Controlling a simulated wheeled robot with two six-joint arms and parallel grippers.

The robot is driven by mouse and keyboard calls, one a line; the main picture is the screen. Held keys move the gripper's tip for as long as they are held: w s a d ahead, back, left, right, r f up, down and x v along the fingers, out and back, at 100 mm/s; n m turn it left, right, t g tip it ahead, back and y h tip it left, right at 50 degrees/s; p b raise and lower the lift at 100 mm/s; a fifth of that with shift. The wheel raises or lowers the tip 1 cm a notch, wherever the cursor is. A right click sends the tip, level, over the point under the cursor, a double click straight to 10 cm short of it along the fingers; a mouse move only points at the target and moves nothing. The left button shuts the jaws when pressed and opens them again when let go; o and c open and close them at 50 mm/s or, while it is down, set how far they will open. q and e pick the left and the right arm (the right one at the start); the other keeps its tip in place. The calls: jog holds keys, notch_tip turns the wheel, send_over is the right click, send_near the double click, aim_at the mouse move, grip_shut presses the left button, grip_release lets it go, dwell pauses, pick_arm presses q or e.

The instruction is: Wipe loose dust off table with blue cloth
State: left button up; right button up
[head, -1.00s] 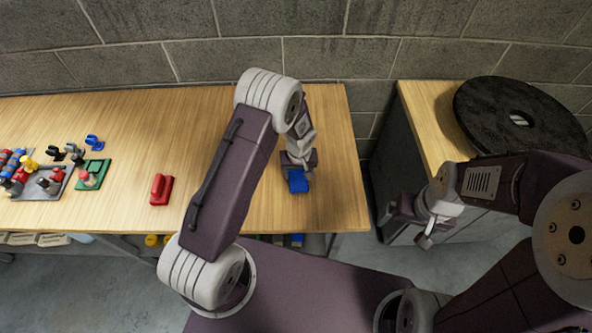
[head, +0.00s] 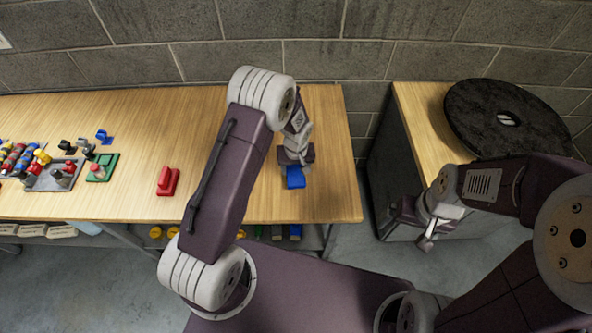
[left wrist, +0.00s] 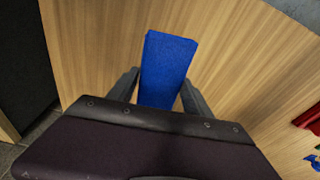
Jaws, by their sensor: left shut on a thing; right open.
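The blue cloth (head: 295,178) is a small blue block-like pad at the right part of the wooden table (head: 240,200). My left gripper (head: 295,165) is shut on it, just above or at the tabletop. In the left wrist view the blue cloth (left wrist: 167,68) stands out between the two fingers of my left gripper (left wrist: 163,92). Whether it touches the wood I cannot tell. No dust can be made out on the table. My right gripper (head: 427,240) is open and empty, over the floor in front of the side cabinet.
A red block-like piece (head: 168,181) lies left of my left arm. A green base (head: 102,167) and a grey rack (head: 54,176) with several coloured parts stand further left. A black disc (head: 505,118) lies on the right cabinet. A gap separates table and cabinet.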

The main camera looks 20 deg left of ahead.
pick_arm(q)
jog(key=shift+r+p, duration=0.85)
jog(key=shift+r, duration=0.6)
